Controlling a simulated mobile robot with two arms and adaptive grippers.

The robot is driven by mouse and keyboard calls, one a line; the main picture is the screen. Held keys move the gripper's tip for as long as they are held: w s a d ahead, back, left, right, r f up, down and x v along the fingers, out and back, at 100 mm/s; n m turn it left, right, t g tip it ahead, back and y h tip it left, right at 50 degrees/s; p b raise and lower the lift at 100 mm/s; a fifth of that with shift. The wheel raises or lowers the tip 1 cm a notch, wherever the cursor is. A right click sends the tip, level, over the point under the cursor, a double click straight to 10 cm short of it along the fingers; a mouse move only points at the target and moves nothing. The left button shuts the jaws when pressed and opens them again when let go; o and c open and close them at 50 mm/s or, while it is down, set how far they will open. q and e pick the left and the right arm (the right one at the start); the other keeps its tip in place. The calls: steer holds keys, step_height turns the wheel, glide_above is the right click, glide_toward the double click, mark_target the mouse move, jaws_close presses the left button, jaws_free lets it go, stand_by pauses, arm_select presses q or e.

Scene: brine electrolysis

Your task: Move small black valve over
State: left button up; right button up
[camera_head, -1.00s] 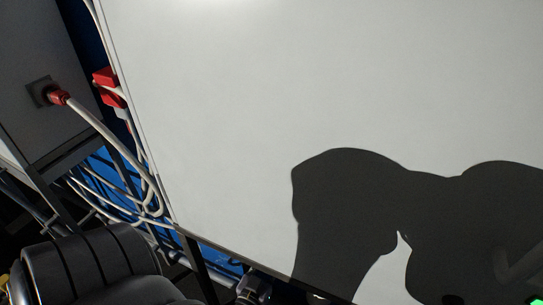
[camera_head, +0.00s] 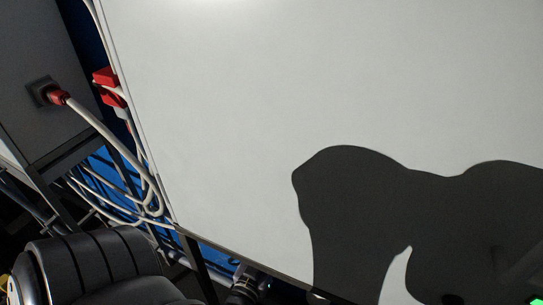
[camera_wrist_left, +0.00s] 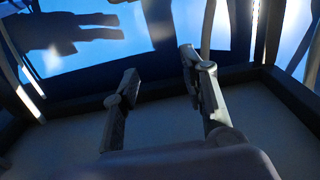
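My left gripper shows in the left wrist view (camera_wrist_left: 158,72). Its two fingers stand apart with nothing between them. In the head view only dark parts of my left arm show at the lower left, and the gripper itself cannot be made out. My right gripper is in neither view. I cannot make out a small black valve in either view.
A large white panel (camera_head: 300,90) fills most of the head view, with my shadow on it. At left are a grey cabinet (camera_head: 30,50), a red plug (camera_head: 60,97), a red connector (camera_head: 105,76) and white cables (camera_head: 115,145).

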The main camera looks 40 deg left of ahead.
arm_select(q)
steer(key=shift+r, duration=1.3)
